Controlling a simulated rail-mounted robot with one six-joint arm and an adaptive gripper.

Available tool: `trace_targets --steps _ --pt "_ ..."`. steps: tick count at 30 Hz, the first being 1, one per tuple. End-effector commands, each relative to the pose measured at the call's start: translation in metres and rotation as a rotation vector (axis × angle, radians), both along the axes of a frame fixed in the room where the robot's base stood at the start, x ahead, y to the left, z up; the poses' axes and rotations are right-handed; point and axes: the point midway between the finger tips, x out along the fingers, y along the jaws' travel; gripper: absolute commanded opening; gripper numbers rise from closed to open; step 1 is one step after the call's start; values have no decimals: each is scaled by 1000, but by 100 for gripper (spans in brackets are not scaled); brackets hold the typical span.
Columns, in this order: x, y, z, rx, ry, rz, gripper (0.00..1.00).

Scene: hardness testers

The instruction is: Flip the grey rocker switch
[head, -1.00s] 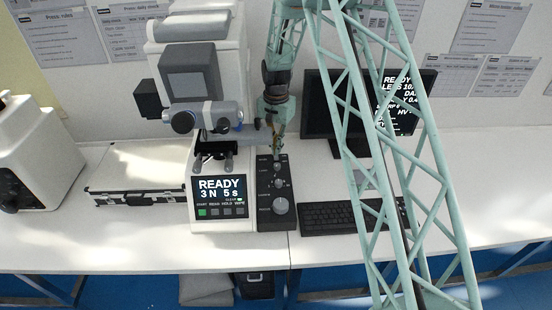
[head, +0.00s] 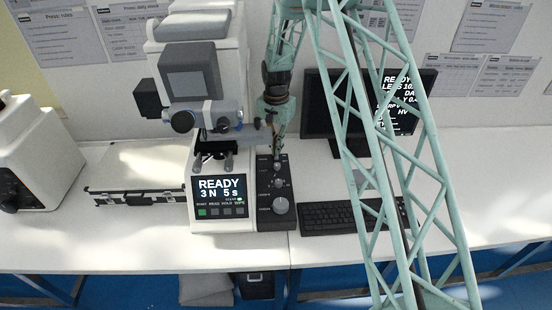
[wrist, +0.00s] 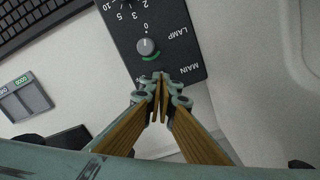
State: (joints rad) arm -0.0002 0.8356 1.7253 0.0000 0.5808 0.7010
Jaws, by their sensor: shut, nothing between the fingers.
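The dark control panel (head: 263,218) stands beside the white tester, with several knobs down its face. It also fills the top of the wrist view (wrist: 185,45), where the LAMP knob (wrist: 146,47) and the MAIN label show at its near end. My gripper (wrist: 160,76) is shut and empty, its fingertips together over the panel end by the MAIN label. In the head view my gripper (head: 277,155) points down at the panel's far end. The grey rocker switch is not clearly visible; the fingers appear to hide that spot. I cannot tell whether they touch it.
The tester's lit screen (head: 220,195) reads READY, 3 N 5 s, left of the panel. A keyboard (head: 330,216) and a monitor (head: 318,115) stand to the right. A silver-edged case (head: 140,185) lies left. A small two-button box (wrist: 25,98) shows in the wrist view.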

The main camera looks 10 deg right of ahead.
Motion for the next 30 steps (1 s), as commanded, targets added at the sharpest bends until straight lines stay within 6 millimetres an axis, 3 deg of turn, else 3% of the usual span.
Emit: trace_targets --steps 30 --pt "0 0 -10 0 0 0 0"
